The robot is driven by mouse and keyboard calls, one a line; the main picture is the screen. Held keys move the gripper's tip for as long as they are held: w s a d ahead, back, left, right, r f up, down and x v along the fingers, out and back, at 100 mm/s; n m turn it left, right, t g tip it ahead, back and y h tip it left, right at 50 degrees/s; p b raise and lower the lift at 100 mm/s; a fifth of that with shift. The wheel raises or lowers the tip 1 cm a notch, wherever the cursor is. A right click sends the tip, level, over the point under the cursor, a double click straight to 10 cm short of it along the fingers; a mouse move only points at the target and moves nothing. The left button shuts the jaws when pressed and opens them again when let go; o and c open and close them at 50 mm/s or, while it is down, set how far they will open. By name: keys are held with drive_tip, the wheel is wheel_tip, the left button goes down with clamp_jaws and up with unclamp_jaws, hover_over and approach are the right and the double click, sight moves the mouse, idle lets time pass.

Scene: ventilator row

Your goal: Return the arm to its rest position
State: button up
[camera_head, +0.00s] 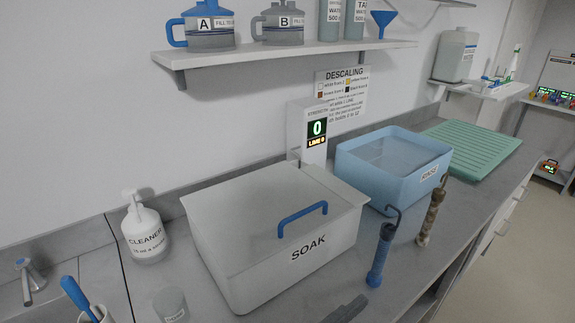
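I cannot make out my gripper or arm in the head view. A dark grey piece (346,308) is cut off by the bottom edge, and I cannot tell what it is. The grey SOAK tank (238,272) stands on the counter with its lid (262,200) on and a blue handle (302,212) on the lid. A blue hooked cylinder (381,256) and a brown-stained hooked cylinder (430,214) stand upright to its right, apart from each other.
A blue basin (381,182) stands behind the cylinders, with a green ribbed mat (472,144) beyond. A display post (312,135) reads 0. A CLEANER bottle (143,228), a cup (170,303) and a tap (28,278) are left. A shelf (270,52) holds jugs above.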

drive_tip(key=w+a+n+t+y, duration=0.7)
drive_tip(key=w+a+n+y, duration=0.15)
drive_tip(key=n, duration=0.25)
drive_tip(key=s+a+f+n+y, duration=0.2)
drive_tip(key=s+f+n+y, duration=0.2)
drive_tip(key=f+n+y, duration=0.45)
drive_tip(key=s+d+f+m, duration=0.2)
drive_tip(key=s+d+m, duration=0.1)
drive_tip(key=s+d, duration=0.4)
drive_tip(key=s+d+f+m+y, duration=0.1)
drive_tip(key=s+d+f+m, duration=0.1)
drive_tip(key=s+d, duration=0.5)
drive_tip(key=s+m, duration=0.1)
drive_tip(key=s, duration=0.2)
drive_tip(key=shift+d+g, duration=0.25)
drive_tip(key=shift+g, duration=0.05)
drive_tip(key=s+d+f+m+h, duration=0.1)
drive_tip(key=s+d, duration=0.1)
drive_tip(key=s+d+f+g+h, duration=0.1)
drive_tip(key=s, duration=0.2)
drive_tip(key=s+d+f+m+g+h, duration=0.1)
drive_tip(key=s+d, duration=0.1)
drive_tip(key=s, duration=0.1)
drive_tip(key=shift+s+d+m, duration=0.15)
drive_tip(key=shift+d+m, duration=0.2)
drive_tip(key=shift+c, duration=0.7)
